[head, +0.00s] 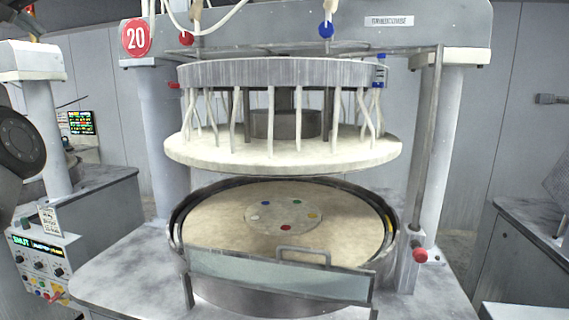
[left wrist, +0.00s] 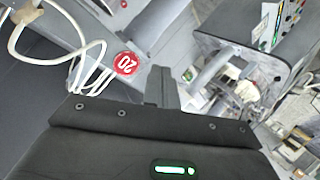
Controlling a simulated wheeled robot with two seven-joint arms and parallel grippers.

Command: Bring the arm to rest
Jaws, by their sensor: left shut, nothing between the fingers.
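My left gripper (left wrist: 162,86) shows in the left wrist view as dark fingers closed together, with nothing between them. It points toward a grey machine body and the red round "20" sign (left wrist: 126,63), apart from them as far as I can tell. In the head view a dark rounded part of my left arm shows at the left edge, beside the polishing machine; the fingers are not visible there. My right gripper is in neither view.
The polishing machine has a raised upper platen (head: 284,153) above a round lower platen (head: 330,240) with coloured dots. A clear guard (head: 280,277) stands in front. A control box (head: 42,265) is at lower left. White cables (left wrist: 88,60) hang near the left gripper in the wrist picture.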

